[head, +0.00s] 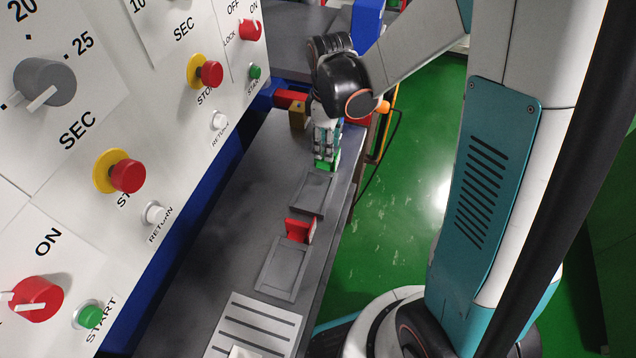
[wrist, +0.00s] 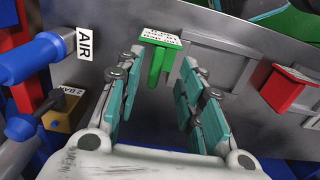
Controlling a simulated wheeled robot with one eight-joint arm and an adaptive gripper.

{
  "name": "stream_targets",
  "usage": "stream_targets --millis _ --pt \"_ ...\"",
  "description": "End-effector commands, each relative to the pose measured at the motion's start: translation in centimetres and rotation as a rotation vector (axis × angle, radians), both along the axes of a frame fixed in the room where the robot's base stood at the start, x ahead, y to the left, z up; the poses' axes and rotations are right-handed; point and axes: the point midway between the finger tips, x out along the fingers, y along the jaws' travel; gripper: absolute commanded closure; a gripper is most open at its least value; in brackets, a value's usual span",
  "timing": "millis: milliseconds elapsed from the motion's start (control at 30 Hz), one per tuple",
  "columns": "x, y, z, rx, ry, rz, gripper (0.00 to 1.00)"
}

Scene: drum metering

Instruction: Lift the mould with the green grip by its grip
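The mould with the green grip lies on the grey bench; its flat grey plate (head: 313,192) shows in the head view, with the green grip (head: 328,164) at its far end. In the wrist view the green grip (wrist: 160,42) has a white label on top and a green upright part below it. My gripper (wrist: 160,75) is open, its teal-padded fingers on either side of the grip with gaps visible. In the head view my gripper (head: 326,148) points down just over the green grip, partly hiding it.
A second mould (head: 282,270) with a red grip (head: 299,231) lies nearer along the bench. A brass-coloured block (head: 298,116) and a blue fitting labelled AIR (wrist: 35,57) are close to my gripper. The control panel (head: 140,220) borders the bench on the left.

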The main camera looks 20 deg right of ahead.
Motion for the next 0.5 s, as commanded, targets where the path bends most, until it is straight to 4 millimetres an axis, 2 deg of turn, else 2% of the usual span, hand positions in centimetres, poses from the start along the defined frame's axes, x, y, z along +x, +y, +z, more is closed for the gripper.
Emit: stream_targets --millis 267,500 --pt "0.5 0.0 -4.1 0.000 0.000 0.000 0.65" --pt "0.5 0.0 -4.4 0.000 0.000 0.000 0.65"
